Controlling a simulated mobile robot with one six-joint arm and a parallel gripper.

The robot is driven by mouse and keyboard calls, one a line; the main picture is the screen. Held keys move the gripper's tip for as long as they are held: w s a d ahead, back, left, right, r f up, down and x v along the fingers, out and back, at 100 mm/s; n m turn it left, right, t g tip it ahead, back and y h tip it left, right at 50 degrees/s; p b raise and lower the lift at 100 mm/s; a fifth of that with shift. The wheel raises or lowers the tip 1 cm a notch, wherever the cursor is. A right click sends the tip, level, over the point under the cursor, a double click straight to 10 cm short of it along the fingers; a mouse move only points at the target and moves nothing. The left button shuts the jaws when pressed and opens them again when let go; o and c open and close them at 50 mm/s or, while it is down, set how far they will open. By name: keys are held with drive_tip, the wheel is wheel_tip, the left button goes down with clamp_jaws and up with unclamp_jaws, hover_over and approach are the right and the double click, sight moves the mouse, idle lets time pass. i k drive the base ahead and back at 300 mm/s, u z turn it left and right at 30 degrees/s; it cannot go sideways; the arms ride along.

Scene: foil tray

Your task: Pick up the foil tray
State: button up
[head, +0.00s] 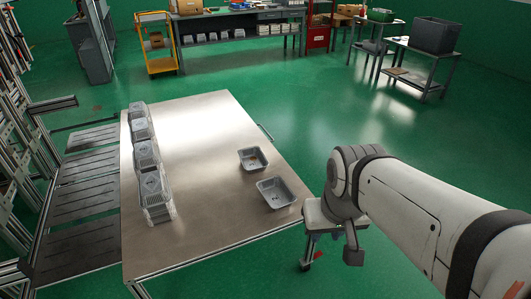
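Two foil trays rest on the metal table (205,215), near its right edge. The nearer foil tray (276,193) is a silver rectangle with a raised rim and looks empty. The farther foil tray (252,159) has a small brownish patch inside. My arm comes in from the right, and its end hangs just off the table's right edge, to the right of the nearer tray and apart from it. I cannot make out the gripper's fingers in this view.
A row of clear stacked containers (151,180) stands along the table's left side. The middle of the table is clear. Metal frame racks stand at the left. A yellow cart (157,45), a workbench (235,28) and a dark bin (435,36) stand far back.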

sight(278, 195)
drive_tip(key=z, duration=0.2)
drive_tip(key=i, duration=0.85)
drive_tip(key=u, duration=0.2)
